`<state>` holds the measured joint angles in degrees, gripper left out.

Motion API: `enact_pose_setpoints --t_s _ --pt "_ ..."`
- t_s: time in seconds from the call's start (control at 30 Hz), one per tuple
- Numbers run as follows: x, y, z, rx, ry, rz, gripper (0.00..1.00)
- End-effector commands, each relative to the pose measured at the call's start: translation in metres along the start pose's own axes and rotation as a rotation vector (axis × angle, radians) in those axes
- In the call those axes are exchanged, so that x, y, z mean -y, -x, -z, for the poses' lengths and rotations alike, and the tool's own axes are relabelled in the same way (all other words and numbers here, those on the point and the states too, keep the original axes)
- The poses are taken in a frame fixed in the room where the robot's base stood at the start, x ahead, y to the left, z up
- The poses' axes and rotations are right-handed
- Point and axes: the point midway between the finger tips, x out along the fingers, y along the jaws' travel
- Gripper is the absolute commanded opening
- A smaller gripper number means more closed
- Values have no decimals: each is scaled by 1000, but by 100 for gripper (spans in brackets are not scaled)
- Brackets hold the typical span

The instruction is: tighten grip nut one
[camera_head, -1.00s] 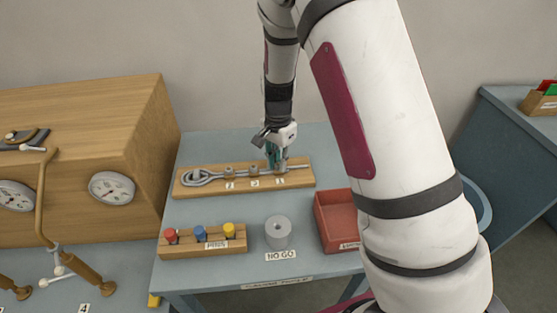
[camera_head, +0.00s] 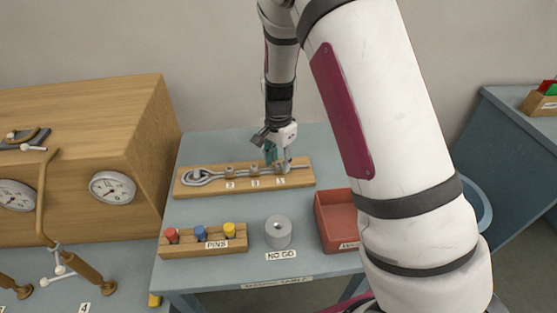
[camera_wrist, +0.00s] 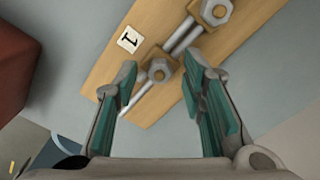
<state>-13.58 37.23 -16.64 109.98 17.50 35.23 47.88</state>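Grip nut one (camera_wrist: 160,71) is a grey hex nut on a thin metal rod, beside a label with the number 1 (camera_wrist: 129,40). My gripper (camera_wrist: 160,66) is open, with its green-padded fingers on either side of this nut and visible gaps to it. In the head view my gripper (camera_head: 276,166) is down over the right end of the wooden board (camera_head: 194,191), and its fingers mostly hide nut one. A second nut (camera_wrist: 213,12) sits further along the rod, beyond the right finger.
Two more nuts stand to the left on the board. In front are a pin block (camera_head: 240,244), a grey NO GO cylinder (camera_head: 278,233) and a red tray (camera_head: 337,208). A wooden cabinet with gauges (camera_head: 140,105) stands on the left.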

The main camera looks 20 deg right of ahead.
Motion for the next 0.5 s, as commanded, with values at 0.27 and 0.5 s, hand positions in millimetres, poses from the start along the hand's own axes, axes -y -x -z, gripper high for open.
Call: enact_pose_setpoints --t_s 0.27,0.5 --pt "1 34 0 -2 1 4 37" --pt "1 83 0 -2 0 5 37"
